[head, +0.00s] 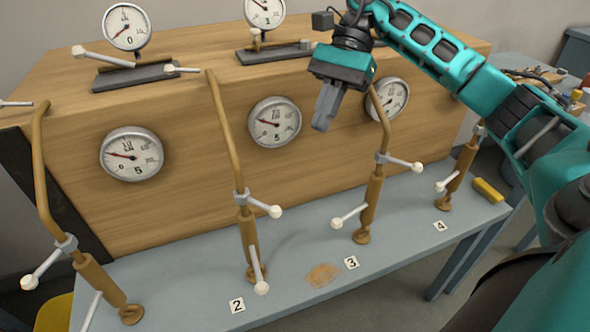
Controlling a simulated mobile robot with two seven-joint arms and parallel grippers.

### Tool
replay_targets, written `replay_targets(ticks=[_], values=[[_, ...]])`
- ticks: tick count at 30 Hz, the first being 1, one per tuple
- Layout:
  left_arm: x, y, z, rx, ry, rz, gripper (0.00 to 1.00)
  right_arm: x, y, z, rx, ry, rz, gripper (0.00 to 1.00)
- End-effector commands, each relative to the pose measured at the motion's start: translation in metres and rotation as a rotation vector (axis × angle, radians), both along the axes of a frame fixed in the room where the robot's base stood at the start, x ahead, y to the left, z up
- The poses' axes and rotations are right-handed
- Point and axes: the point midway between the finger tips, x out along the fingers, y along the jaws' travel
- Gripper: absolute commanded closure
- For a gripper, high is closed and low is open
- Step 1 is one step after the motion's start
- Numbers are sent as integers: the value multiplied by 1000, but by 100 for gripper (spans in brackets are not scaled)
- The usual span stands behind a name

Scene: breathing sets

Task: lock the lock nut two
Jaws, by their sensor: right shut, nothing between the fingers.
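Label 2 (237,305) lies on the bench in front of a tan upright pipe (226,130). A grey collar (242,197) sits around this pipe, and its short handle ends in a white knob (275,211) pointing right and slightly down. It appears to be lock nut two. Lower on the pipe, another lever hangs down to a white knob (261,288). My right gripper (323,122) is shut and empty, pointing down in front of the wooden box, up and right of the collar and apart from it. My left gripper is out of view.
Similar pipes with levers stand at left, at label 3 (351,263) and at label 4 (440,226). The wooden box (200,130) carries several round gauges. A yellow block (487,190) lies at the bench's right end. The grey bench (195,270) is clear between the pipes, except a brown patch (323,274).

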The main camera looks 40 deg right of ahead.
Motion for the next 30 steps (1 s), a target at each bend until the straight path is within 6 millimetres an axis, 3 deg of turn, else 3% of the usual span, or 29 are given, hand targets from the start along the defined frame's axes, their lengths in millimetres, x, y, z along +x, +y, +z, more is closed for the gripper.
replay_targets(ticks=[5,16,24,30], values=[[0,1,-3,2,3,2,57,-6,12,-18,-2,5,3,100],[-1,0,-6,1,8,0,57,-23,59,-77,1,5,3,100],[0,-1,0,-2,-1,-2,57,-34,91,-82,2,2,2,100],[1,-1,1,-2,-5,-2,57,-36,96,-84,1,0,0,100]])
